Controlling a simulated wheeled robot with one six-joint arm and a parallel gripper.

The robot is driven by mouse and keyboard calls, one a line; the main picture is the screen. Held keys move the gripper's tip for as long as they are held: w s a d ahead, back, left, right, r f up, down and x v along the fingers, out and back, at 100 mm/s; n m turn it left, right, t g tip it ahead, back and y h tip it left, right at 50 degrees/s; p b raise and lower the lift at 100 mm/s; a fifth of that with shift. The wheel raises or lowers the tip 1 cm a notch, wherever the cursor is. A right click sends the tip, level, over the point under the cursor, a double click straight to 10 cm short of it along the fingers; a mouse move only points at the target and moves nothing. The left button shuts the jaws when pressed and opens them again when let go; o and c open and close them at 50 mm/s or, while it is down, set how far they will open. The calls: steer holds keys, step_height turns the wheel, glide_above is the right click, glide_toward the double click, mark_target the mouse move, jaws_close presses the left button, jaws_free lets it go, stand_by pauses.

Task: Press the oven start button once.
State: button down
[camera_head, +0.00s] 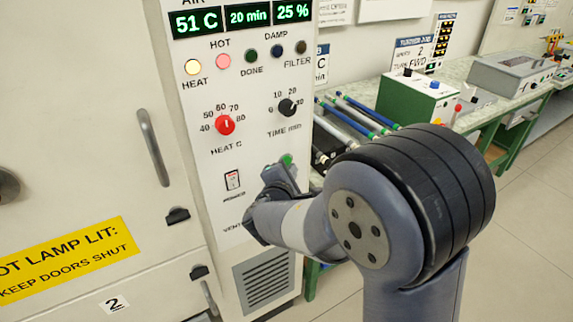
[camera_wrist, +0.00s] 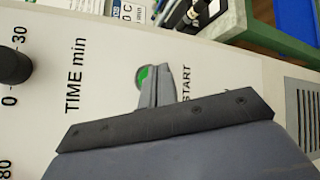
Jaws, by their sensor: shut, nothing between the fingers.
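The green start button (camera_head: 286,160) is on the white oven control panel (camera_head: 226,155), below the time knob. It shows beside the tip of my gripper (camera_head: 275,182), which hides part of it. In the wrist view the button (camera_wrist: 141,76) is partly behind the shut fingers (camera_wrist: 158,78), next to the word START. The fingertips lie over the button's edge in that view; I cannot tell whether they touch it. My gripper is shut and empty.
The displays (camera_head: 243,17) read 51 C, 20 min and 25 %. The HEAT lamp (camera_head: 193,67) and HOT lamp (camera_head: 223,61) look lit. The red heat knob (camera_head: 225,125), time knob (camera_head: 288,107) and power switch (camera_head: 232,179) are nearby. A bench with rods (camera_head: 362,117) stands at the right.

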steer(key=shift+s+d, duration=0.1)
steer(key=shift+s+d+b, duration=0.55)
steer(key=shift+s+d, duration=0.1)
steer(key=shift+s, duration=0.35)
steer(key=shift+s+d+b, duration=0.55)
steer(key=shift+s+d, duration=0.1)
steer(key=shift+s, duration=0.35)
steer(key=shift+w, duration=0.1)
steer(key=p, duration=0.1)
steer(key=w+p, duration=0.1)
steer(key=p, duration=0.1)
steer(key=shift+a+r, duration=0.25)
steer(key=shift+a, duration=0.1)
steer(key=shift+p, duration=1.05)
steer(key=shift+s+d+f+b, duration=0.15)
steer(key=shift+s+d+b, duration=0.55)
steer(key=shift+s, duration=0.4)
steer(key=shift+s+d+f+b, duration=0.1)
steer(key=shift+s+d+b, duration=0.35)
steer(key=shift+s+d, duration=0.5)
steer(key=shift+s+a, duration=0.15)
